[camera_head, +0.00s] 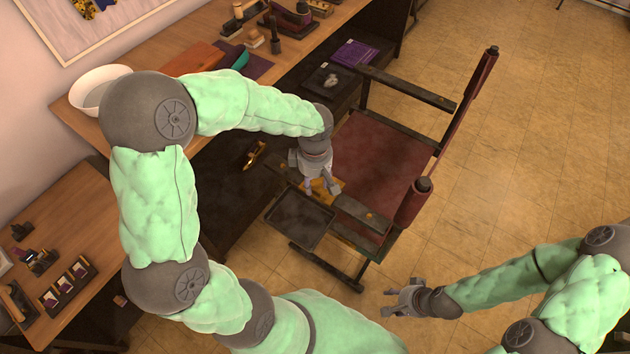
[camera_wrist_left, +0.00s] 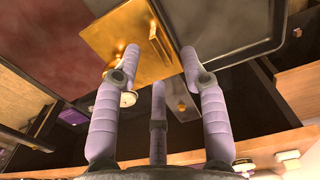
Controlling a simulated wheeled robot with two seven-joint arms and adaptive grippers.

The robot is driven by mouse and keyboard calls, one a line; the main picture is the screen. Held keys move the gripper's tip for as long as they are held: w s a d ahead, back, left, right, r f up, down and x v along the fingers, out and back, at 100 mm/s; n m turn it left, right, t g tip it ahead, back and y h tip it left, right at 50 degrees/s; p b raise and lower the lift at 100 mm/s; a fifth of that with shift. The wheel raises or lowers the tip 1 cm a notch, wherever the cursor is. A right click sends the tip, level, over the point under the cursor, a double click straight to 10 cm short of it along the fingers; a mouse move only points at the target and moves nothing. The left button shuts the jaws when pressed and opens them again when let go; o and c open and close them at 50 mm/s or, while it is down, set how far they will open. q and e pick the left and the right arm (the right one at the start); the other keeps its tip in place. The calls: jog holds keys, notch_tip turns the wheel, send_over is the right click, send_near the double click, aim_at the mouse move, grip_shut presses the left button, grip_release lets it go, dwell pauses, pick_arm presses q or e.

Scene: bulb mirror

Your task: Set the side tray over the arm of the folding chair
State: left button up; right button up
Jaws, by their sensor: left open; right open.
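The side tray (camera_head: 301,222) is a dark, shallow, rimmed tray with a brass plate (camera_head: 336,187) at its chair-side edge. It lies level beside the near arm (camera_head: 362,212) of the folding chair (camera_head: 385,160), which has a dark red seat. The brass plate lies across the line of that arm; I cannot tell how firmly it sits. My left gripper (camera_head: 322,190) is open just above the plate. The left wrist view shows its spread fingers (camera_wrist_left: 160,57) near the brass plate (camera_wrist_left: 122,32) and tray (camera_wrist_left: 222,28). My right gripper (camera_head: 396,300) is open and empty, low at the right.
A wooden desk (camera_head: 215,60) with a white bowl (camera_head: 97,85), an orange case (camera_head: 195,58) and tools runs along the left wall. A purple book (camera_head: 355,53) lies behind the chair. The tiled floor (camera_head: 540,140) to the right is clear.

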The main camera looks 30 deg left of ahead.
pick_arm(q)
jog(key=shift+r+p, duration=1.15)
jog(key=shift+r, duration=0.8)
jog(key=shift+f, duration=0.1)
